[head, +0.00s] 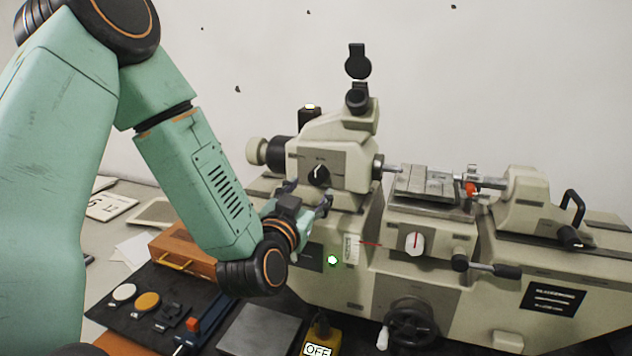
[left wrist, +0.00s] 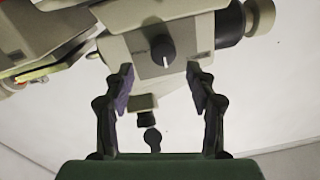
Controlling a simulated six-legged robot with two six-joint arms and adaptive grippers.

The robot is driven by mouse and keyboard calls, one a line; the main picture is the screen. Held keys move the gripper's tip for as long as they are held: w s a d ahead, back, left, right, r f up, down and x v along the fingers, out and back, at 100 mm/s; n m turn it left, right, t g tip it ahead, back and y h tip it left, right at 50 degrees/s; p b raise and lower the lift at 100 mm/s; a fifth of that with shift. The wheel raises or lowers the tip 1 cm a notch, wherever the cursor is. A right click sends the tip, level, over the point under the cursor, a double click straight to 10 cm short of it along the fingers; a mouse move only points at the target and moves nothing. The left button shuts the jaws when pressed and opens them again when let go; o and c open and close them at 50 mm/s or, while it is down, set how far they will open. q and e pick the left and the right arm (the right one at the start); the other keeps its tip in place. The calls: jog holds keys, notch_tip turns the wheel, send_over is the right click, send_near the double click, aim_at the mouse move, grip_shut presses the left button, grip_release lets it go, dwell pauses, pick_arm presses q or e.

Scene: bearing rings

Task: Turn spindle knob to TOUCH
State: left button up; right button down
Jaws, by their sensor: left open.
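The spindle knob (head: 319,175) is a black round knob with a white pointer line on the front of the beige headstock (head: 335,140). Its pointer is roughly upright in the head view; the lettering around it is too small to read. In the left wrist view, where the machine appears upside down, the knob (left wrist: 164,53) shows beyond and between the fingertips. My left gripper (head: 308,196) is open and empty, just below and in front of the knob. It also shows in the left wrist view (left wrist: 160,78), with both fingers apart from the knob. My right gripper is out of view.
A white knob with a red line (head: 414,244) sits on the machine's front, right of a lit green button (head: 332,260). A handwheel (head: 410,325) projects below. A yellow box marked OFF (head: 322,335) and a dark tray (head: 150,312) with discs lie in front.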

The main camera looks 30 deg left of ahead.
aim_at(315, 178)
pick_arm(q)
jog(key=x, duration=0.4)
jog(key=shift+a+f, duration=0.15)
jog(key=shift+a, duration=0.1)
jog(key=shift+w+a, duration=0.1)
jog(key=shift+a, duration=0.2)
jog(key=shift+w+d, duration=0.4)
jog(key=shift+a, duration=0.1)
jog(key=shift+c, duration=1.1)
jog(key=shift+s+a, duration=0.2)
jog(key=shift+a, duration=0.05)
jog(key=c, duration=0.3)
jog(key=shift+w+d, duration=0.1)
jog(key=shift+d, duration=0.2)
jog(key=c, duration=0.4)
jog(key=shift+a, duration=0.2)
jog(key=shift+c, duration=1.2)
